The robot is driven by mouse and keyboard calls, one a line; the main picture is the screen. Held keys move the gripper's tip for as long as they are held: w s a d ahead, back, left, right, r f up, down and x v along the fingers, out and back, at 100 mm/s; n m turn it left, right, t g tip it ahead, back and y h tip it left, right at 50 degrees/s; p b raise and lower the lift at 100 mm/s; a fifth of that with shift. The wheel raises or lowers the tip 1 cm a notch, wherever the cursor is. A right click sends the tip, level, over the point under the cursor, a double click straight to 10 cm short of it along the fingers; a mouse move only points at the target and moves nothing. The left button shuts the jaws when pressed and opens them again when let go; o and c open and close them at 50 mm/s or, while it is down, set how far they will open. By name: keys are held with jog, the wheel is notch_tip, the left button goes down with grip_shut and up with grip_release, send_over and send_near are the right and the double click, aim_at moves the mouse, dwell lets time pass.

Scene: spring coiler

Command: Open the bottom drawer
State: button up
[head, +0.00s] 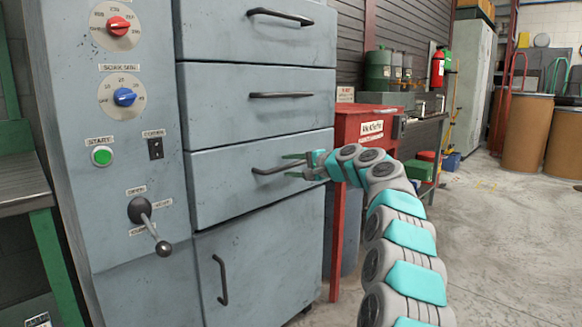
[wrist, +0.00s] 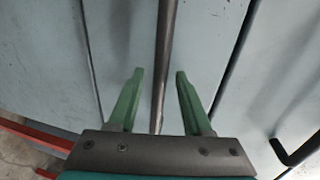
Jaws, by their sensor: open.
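The grey-blue cabinet has a stack of drawers, and the bottom drawer (head: 225,195) sits flush in the front, above a hinged door. Its dark bar handle (head: 268,171) runs across the drawer face. My gripper (head: 287,164) is at the right part of that handle, with its green fingers pointing at the drawer. In the wrist view my gripper (wrist: 157,72) is open, and the handle bar (wrist: 166,50) passes between the two fingers. A gap shows between the bar and each finger. Whether the fingertips reach past the bar in depth is unclear.
Above are the middle drawer (head: 300,110) and top drawer (head: 265,40), both shut. Below is a door (head: 265,255) with a vertical handle (head: 220,280). A control panel with a lever (head: 150,225) is at left. A red cabinet (head: 345,150) stands right.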

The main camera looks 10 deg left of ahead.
grip_shut()
dwell(1.4)
